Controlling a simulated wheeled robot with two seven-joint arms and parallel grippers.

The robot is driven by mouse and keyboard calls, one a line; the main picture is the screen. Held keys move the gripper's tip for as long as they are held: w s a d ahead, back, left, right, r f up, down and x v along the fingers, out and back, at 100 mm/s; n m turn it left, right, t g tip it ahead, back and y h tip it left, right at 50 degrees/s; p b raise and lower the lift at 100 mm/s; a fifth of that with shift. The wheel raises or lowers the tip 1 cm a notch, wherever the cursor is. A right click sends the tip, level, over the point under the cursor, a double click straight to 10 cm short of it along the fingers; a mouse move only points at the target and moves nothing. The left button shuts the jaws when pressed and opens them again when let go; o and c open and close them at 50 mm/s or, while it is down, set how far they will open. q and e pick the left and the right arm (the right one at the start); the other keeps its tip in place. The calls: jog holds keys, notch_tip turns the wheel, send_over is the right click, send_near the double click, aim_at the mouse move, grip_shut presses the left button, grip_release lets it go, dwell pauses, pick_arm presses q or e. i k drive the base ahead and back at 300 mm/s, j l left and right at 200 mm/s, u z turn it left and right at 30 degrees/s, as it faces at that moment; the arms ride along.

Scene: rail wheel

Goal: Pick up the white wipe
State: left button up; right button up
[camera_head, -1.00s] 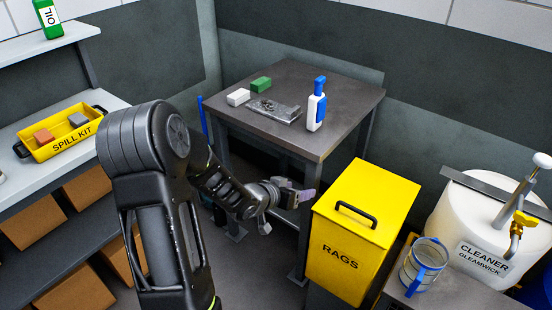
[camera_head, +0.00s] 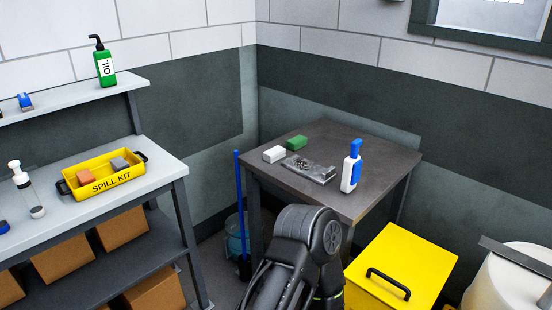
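A small white block (camera_head: 275,154), which looks like the white wipe, lies on the dark grey table (camera_head: 385,160). It sits left of a metal plate (camera_head: 308,169) with small dark bits on it. A green block (camera_head: 296,142) lies just behind it, to its right. One of my arms rises from the bottom edge in front of the table, with a bulky dark joint on top. I cannot tell which arm it is. Neither gripper shows; the arm's far end is hidden or out of frame. Nothing touches the white block.
A white and blue bottle (camera_head: 351,168) stands near the table's right front edge. A yellow bin (camera_head: 400,262) stands to the front right. A shelf (camera_head: 120,205) on the left holds a yellow spill kit tray (camera_head: 72,187). A blue pole (camera_head: 240,205) stands by the table's left side.

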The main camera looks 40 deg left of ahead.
aim_at(275, 154)
jog(key=i, duration=0.5)
jog(key=u, duration=1.75)
